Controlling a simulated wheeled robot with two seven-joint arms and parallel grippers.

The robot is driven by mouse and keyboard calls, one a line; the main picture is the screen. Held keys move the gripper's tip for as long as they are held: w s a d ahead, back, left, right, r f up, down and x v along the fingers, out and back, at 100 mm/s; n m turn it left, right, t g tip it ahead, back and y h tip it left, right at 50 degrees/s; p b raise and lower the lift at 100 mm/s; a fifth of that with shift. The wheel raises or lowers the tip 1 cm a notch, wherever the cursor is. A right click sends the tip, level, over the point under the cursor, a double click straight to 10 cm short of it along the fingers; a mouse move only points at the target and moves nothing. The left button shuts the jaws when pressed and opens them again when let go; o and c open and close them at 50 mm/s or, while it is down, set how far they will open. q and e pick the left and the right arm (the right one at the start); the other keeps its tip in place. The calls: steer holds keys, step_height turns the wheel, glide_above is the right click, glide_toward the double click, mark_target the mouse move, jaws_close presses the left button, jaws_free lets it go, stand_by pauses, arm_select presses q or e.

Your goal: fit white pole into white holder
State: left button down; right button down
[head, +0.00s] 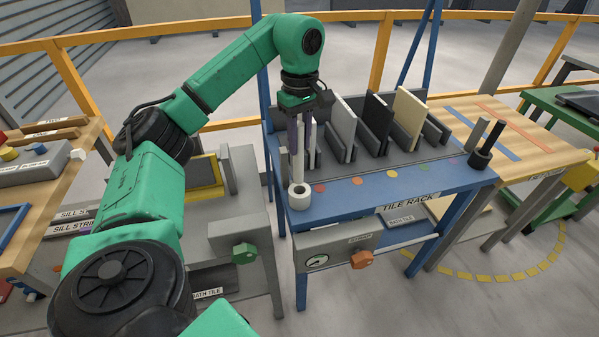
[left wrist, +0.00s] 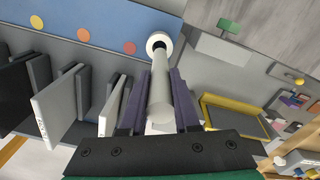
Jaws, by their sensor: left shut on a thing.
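The white pole (head: 298,160) is upright at the left front corner of the blue tile rack. Its lower end meets the opening of the white holder (head: 299,200); I cannot tell how deep it sits. My left gripper (head: 300,118) is above the holder, pointing down, shut on the pole. In the left wrist view the pole (left wrist: 161,95) runs between the purple fingers of my left gripper (left wrist: 160,85) toward the round white holder (left wrist: 159,42). My right gripper is not in view.
The tile rack (head: 345,197) has dark slots with upright tiles, including a white tile (head: 343,127) close to the gripper. A black holder (head: 480,160) with a dark pole stands at its right end. A grey stand with a green knob (head: 244,253) is on the left.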

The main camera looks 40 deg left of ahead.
mark_target(300, 125)
arm_select(q)
step_height(300, 125, down, 4)
steer(key=shift+d+r+p, duration=0.1)
steer(key=shift+p, duration=0.25)
step_height(300, 125, down, 4)
steer(key=shift+f, duration=0.3)
steer(key=c, duration=0.6)
jaws_free()
steer(key=shift+c, duration=0.2)
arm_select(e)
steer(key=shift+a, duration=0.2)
arm_select(q)
step_height(300, 125, up, 13)
steer(key=shift+f+p, duration=0.2)
steer(key=shift+p, duration=0.9)
steer(key=shift+f, duration=0.1)
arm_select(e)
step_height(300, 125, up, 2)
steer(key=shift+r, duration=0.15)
